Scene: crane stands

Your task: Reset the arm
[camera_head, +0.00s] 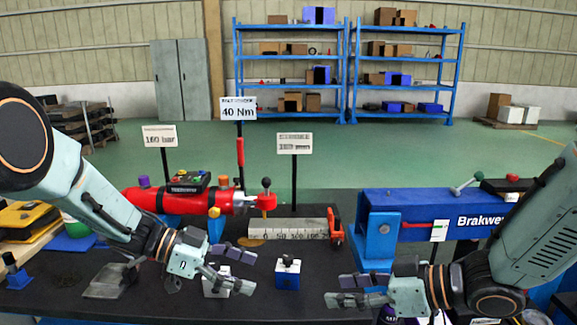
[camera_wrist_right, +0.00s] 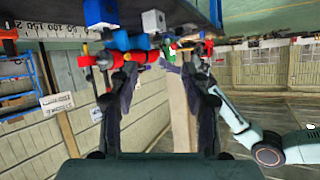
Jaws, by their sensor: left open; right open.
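My left arm comes in from the left in the head view, and its left gripper (camera_head: 238,268) is open and empty above the dark table (camera_head: 130,303). My right gripper (camera_head: 345,290) is open and empty at the front right, with its fingers pointing left. The right wrist view shows the two dark fingers of the right gripper (camera_wrist_right: 165,75) spread apart with nothing between them. A small blue block with a white top (camera_head: 288,273) stands on the table between the two grippers, touching neither.
A red cylinder (camera_head: 170,201) lies at the back left beside a grey ruler block (camera_head: 290,231). A blue Brakwe-labelled beam (camera_head: 440,213) stands at the right, close to my right arm. Signs stand behind, including a 40 Nm sign (camera_head: 238,108). Blue shelves (camera_head: 290,70) are far back.

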